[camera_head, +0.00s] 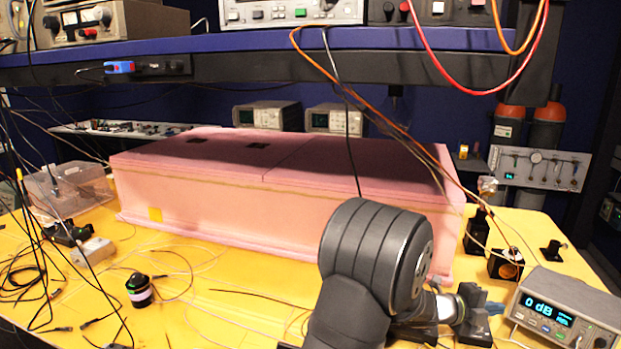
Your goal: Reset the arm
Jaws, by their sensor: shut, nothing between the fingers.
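My arm (375,255) shows at the bottom centre, its thick dark grey joint in front of the pink foam enclosure (215,205). My gripper (486,308) is small at the lower right, low over the yellow table, beyond the arm's silver wrist part. It is shut and empty. The arm partly hides the front of the enclosure. The enclosure is a long box with its pink lid on and dark square patches on top.
A grey meter reading 0 dB (565,310) stands just right of my gripper. Black optical mounts (506,264) stand behind it. Loose cables and a small black cylinder (139,290) lie on the left table. Orange cables hang from the shelf (250,55) above.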

